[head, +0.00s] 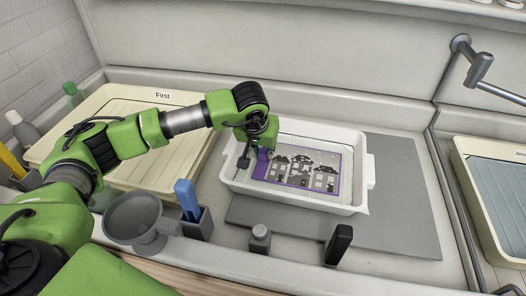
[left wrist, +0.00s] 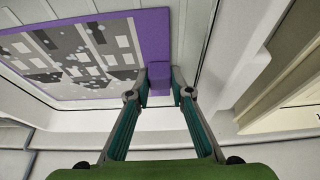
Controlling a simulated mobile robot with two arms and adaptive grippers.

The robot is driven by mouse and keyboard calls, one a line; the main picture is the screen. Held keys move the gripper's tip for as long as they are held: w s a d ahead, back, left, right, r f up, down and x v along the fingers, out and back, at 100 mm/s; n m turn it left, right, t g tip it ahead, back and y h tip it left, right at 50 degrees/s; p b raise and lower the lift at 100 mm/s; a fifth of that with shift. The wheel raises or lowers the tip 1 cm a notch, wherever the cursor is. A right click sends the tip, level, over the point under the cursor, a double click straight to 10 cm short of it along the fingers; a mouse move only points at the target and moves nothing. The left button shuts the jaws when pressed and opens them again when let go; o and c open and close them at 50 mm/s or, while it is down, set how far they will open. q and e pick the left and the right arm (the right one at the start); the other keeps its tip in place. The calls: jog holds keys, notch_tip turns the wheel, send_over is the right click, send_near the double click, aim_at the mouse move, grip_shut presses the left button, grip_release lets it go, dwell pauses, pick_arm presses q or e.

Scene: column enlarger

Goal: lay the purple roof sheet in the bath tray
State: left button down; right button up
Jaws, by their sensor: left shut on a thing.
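The purple-bordered roof sheet (head: 303,171) with grey and white house pictures is inside the white bath tray (head: 367,173), over its floor. I cannot tell whether it lies fully flat on the ribbed bottom. My left gripper (head: 262,152) is at the tray's left end, shut on a purple tab at the sheet's edge. In the left wrist view the sheet (left wrist: 85,55) extends to the left, and the left gripper's fingertips (left wrist: 160,88) close on the tab. My right gripper is not in view.
The tray stands partly on a grey mat (head: 405,200). A cream tray labelled First (head: 120,98) is to the left. A grey funnel (head: 138,218), a holder with a blue-handled tool (head: 188,200), a grey bottle (head: 260,238) and a black object (head: 338,244) stand in front. A pipe (head: 480,70) is at right.

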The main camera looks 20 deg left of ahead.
pick_arm(q)
jog(key=shift+f+b, duration=0.4)
jog(key=c, duration=1.7)
grip_release()
jog(key=shift+r, duration=0.1)
jog(key=shift+p+v, duration=2.05)
jog(key=shift+v, duration=1.8)
jog(key=shift+r, duration=0.1)
